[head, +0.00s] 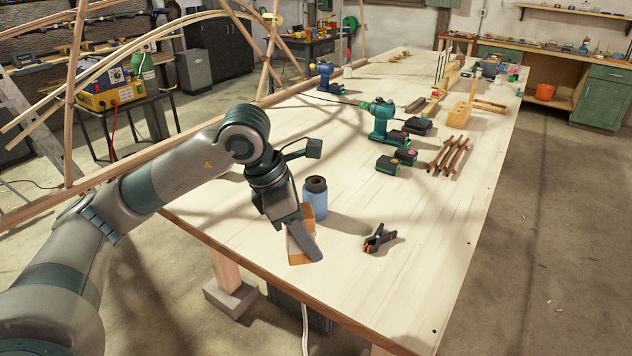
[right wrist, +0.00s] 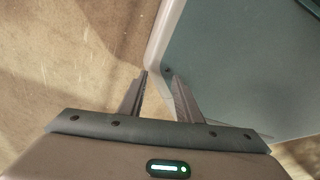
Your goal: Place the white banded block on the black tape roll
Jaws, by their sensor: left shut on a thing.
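My left gripper (head: 306,238) is shut on a block (head: 296,251) near the table's front left edge. The block shows orange-brown wood with a pale part and is partly hidden by the fingers; I take it for the white banded block. Just behind it stands a blue cylinder (head: 315,203) with a dark, hollow-centred roll (head: 317,184) on top, which I take for the black tape roll. The gripper partly overlaps the cylinder in view. My right gripper (right wrist: 160,80) shows only in the right wrist view, open and empty.
A black and orange spring clamp (head: 379,238) lies right of the block. Green drills, such as the nearer one (head: 381,120), batteries (head: 389,164) and brown sticks (head: 448,155) lie farther back. The table's front right (head: 430,260) is clear. Bent laths (head: 150,50) arch at the left.

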